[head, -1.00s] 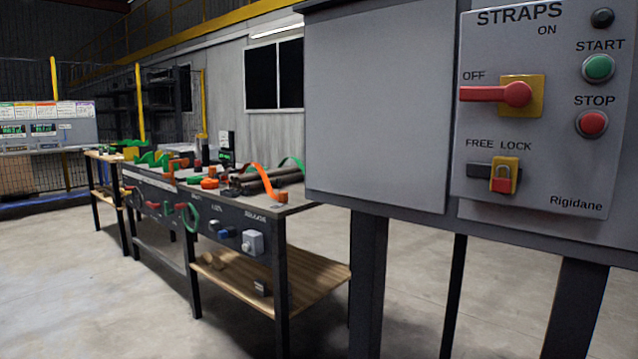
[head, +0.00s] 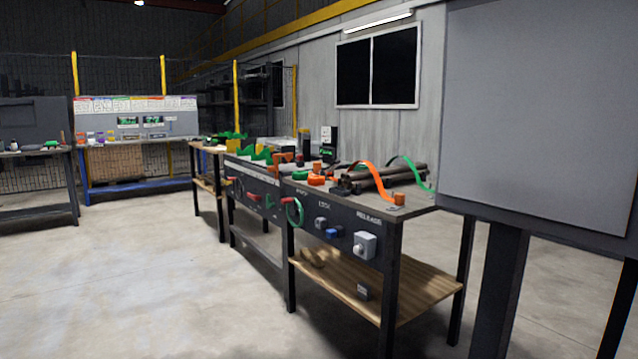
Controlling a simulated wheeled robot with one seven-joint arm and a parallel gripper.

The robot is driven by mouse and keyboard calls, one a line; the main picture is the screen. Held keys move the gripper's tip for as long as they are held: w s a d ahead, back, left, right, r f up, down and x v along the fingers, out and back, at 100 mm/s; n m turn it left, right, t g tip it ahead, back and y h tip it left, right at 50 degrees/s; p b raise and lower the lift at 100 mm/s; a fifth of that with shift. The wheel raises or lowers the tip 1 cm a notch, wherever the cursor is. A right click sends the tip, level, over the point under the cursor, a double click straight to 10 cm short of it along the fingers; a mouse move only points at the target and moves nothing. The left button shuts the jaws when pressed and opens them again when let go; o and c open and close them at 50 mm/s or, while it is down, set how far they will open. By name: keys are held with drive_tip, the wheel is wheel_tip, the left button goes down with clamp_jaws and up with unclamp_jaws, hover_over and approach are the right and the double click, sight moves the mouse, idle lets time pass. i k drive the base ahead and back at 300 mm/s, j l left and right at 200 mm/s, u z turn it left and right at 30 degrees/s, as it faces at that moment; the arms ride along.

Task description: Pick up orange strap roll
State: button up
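An orange strap (head: 373,178) arcs over dark bars (head: 378,183) on the near workbench (head: 420,212). Its lower end meets a small orange block (head: 398,199) near the bench's right corner. Other orange pieces (head: 316,180) lie farther left on the same bench top. They are too small to tell whether one is a strap roll. A green strap (head: 408,170) arcs behind the orange one. My gripper is not in view.
A large grey cabinet (head: 545,110) on dark legs stands close on the right. More benches (head: 207,150) run toward the back, and another bench (head: 35,180) stands at the far left. The concrete floor (head: 150,270) at left and front is clear.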

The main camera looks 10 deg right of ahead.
sight(312, 181)
drive_tip(key=i+z, duration=0.1)
drive_tip(key=z, duration=0.25)
drive_tip(key=j+z, duration=0.15)
drive_tip(key=z, duration=0.2)
drive_tip(key=i+j+z, duration=0.1)
drive_tip(key=z, duration=0.25)
drive_tip(key=i+j+z, duration=0.2)
drive_tip(key=j, duration=0.3)
drive_tip(key=i+j+z, duration=0.2)
drive_tip(key=j, duration=0.3)
drive_tip(key=j+z, duration=0.2)
drive_tip(key=j, duration=0.35)
drive_tip(key=i+j+z, duration=0.2)
drive_tip(key=j, duration=0.4)
drive_tip(key=k+l, duration=0.05)
